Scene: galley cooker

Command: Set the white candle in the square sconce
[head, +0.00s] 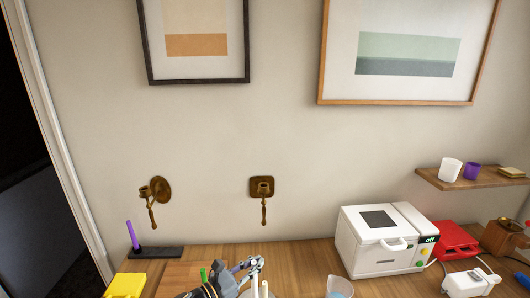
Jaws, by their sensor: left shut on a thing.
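The square sconce (262,187) is a brass wall holder with a square back plate, a small cup and a stem hanging below. It is empty as far as I can see. My left gripper (255,264) is at the bottom centre, below the sconce and apart from it. It is shut on a slim white candle (254,288), which stands about upright and is cut off by the bottom edge. A second slim white upright shape (265,289) shows just right of it; I cannot tell what it is. My right gripper is not in view.
A round-plated brass sconce (160,189) hangs to the left. A purple candle (131,234) stands in a dark base (157,253). A yellow block (125,285), a clear cup (339,287) and a white appliance (380,245) stand on the counter. The wall around the square sconce is clear.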

